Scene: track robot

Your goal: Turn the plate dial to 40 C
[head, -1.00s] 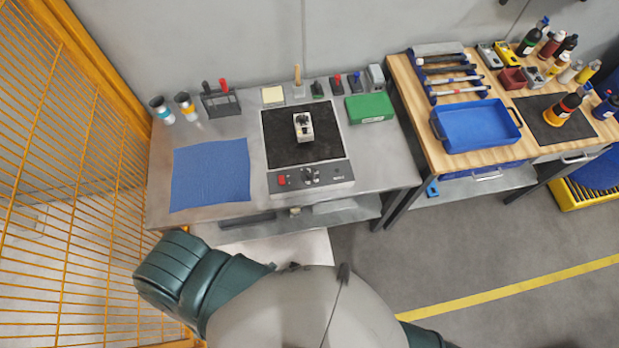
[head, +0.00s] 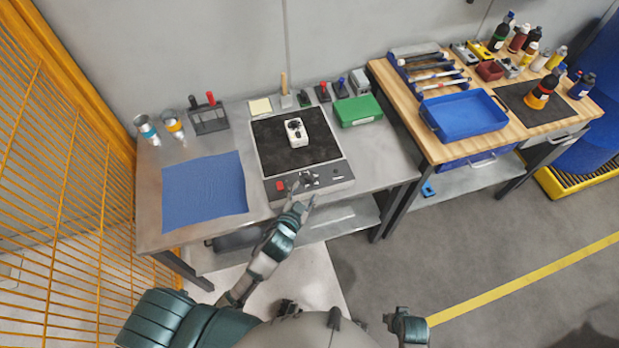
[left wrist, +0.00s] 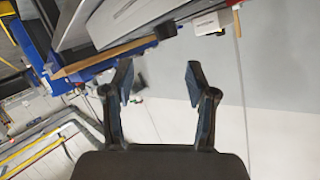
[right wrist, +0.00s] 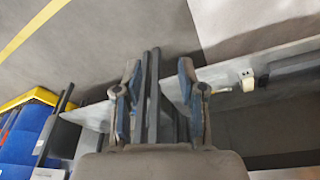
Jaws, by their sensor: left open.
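The hot plate (head: 270,158) has a dark square top and a grey front panel on the steel bench. Its dial (head: 308,178) sits mid-panel, right of a red switch (head: 281,186); the dial's reading is too small to make out. My left gripper (head: 303,203) is at the panel's front edge, just below the dial in the picture, apparently apart from it. Its fingers are open and empty in the left wrist view (left wrist: 159,72). My right gripper (head: 395,317) is low, in front of the bench; its fingers are apart and empty in the right wrist view (right wrist: 160,68).
A small white device (head: 296,138) stands on the plate top. A blue cloth (head: 204,190) lies left, a green box (head: 358,110) right. A wooden bench with a blue tray (head: 463,113) stands further right. An orange mesh fence (head: 60,190) closes the left side.

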